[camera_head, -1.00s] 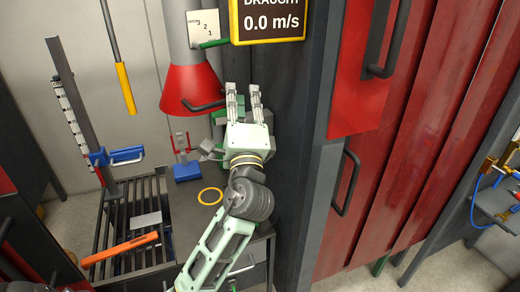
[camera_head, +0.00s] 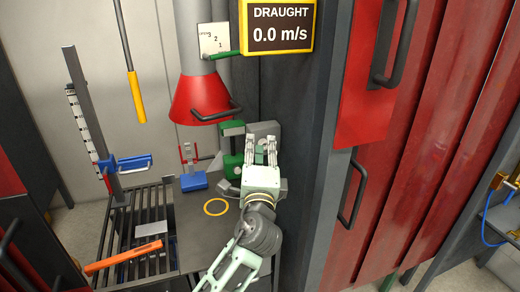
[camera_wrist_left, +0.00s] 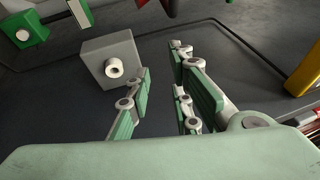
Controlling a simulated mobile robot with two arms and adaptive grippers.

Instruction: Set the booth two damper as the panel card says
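The damper's green lever (camera_head: 222,54) sticks out from the duct beside a small white scale plate (camera_head: 214,40) marked with numbers, of which 3, 2 and 1 are legible. The duct ends in a red hood (camera_head: 200,98) with a dark handle. A yellow-framed draught display (camera_head: 278,26) reads 0.0 m/s. My left gripper (camera_head: 265,146) is below the display, beside the hood, with fingers apart and empty. In the left wrist view its fingers (camera_wrist_left: 160,95) are spread, with a grey block with a white knob (camera_wrist_left: 110,60) beyond them. No panel card is legible. My right gripper is not in view.
A grated bench with a dark top (camera_head: 200,240) holds a yellow ring (camera_head: 215,207), a blue-based stand (camera_head: 193,180) and an orange bar (camera_head: 123,256). A green clamp-like device (camera_head: 232,150) stands behind. A dark post and red panels (camera_head: 400,170) close off the right.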

